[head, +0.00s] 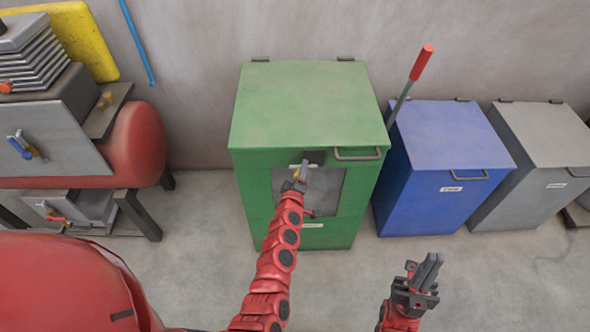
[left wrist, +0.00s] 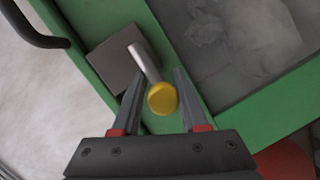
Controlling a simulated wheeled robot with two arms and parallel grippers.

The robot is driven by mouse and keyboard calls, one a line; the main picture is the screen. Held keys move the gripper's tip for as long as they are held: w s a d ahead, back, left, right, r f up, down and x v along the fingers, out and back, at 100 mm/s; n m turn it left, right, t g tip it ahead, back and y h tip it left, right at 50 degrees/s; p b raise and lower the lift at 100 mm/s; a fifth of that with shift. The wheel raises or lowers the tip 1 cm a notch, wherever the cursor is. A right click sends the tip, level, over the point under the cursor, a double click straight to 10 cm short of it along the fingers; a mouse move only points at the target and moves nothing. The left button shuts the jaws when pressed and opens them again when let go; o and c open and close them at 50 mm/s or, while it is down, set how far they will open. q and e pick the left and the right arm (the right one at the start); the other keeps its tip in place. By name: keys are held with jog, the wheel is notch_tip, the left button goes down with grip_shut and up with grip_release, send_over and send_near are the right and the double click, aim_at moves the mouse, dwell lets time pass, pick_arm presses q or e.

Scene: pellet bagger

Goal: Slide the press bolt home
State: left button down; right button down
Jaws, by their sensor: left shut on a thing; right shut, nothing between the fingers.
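The press bolt shows in the left wrist view as a short metal handle with a yellow knob (left wrist: 162,98), beside a dark grey block (left wrist: 112,60) on the green front. In the head view the block (head: 316,156) is near the top of the green cabinet's (head: 310,105) front, above a window. My left gripper (head: 303,172) is at the bolt, its fingers (left wrist: 158,78) on either side of the handle and shut on it. The bolt's far end and the fingers' contact are hard to make out. My right gripper (head: 432,268) is shut and empty, over the floor at lower right.
A red-gripped lever (head: 421,62) rises at the cabinet's right. A blue bin (head: 445,150) and a grey bin (head: 550,150) stand further right. A machine with a red tank (head: 140,145) is at left. Floor in front of the bins is clear.

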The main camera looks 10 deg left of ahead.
pick_arm(q)
jog(key=c, duration=0.7)
grip_release()
jog(key=shift+s+d+f, duration=0.2)
jog(key=shift+d+f, duration=0.25)
jog(key=shift+f, duration=0.2)
jog(key=shift+o, duration=0.6)
jog(key=shift+w+r, duration=0.1)
jog(key=shift+r, duration=0.1)
jog(key=shift+w+a+r, duration=0.1)
jog(key=shift+a+r, duration=0.1)
jog(key=shift+r, duration=0.05)
jog(key=s+r+b, duration=0.1)
jog(key=s+r, duration=0.2)
jog(key=s, duration=1.4)
jog(key=shift+d, duration=0.35)
